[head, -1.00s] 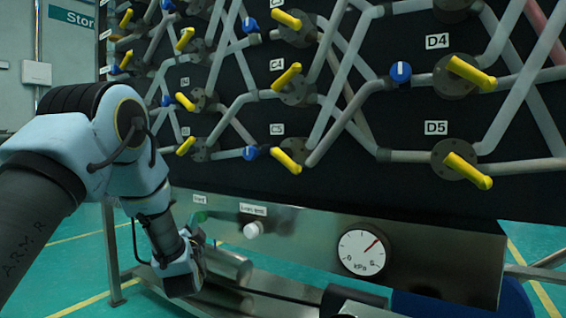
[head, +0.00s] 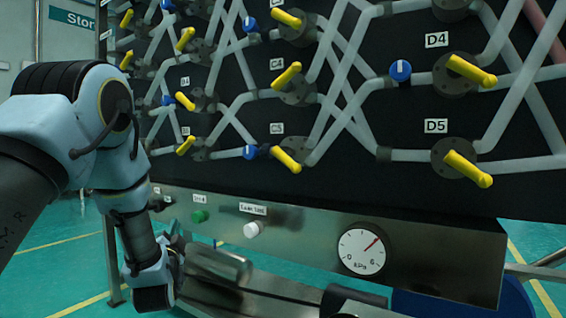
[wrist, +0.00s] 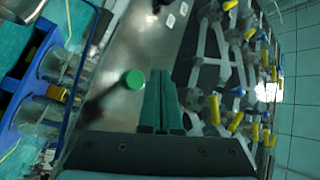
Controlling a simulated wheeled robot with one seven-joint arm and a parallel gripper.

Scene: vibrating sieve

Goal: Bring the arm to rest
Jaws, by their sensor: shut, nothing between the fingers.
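My arm (head: 150,235) reaches down along the left side of the head view, bent at the elbow, with its wrist low in front of the panel's left end. My gripper (wrist: 162,75) shows in the wrist view with its two green-grey fingers together and nothing between them. In that view a green button (wrist: 134,79) appears just left of the fingertips; the fingers do not visibly touch it. The same green button (head: 198,216) is in plain sight in the head view. The fingers cannot be made out clearly in the head view.
The steel panel (head: 310,235) also carries a white knob (head: 252,230) and a kPa gauge (head: 361,251). Above it is a black board with pale pipes and yellow-handled valves (head: 465,168). A blue tray (wrist: 62,95) with clear vessels lies left in the wrist view.

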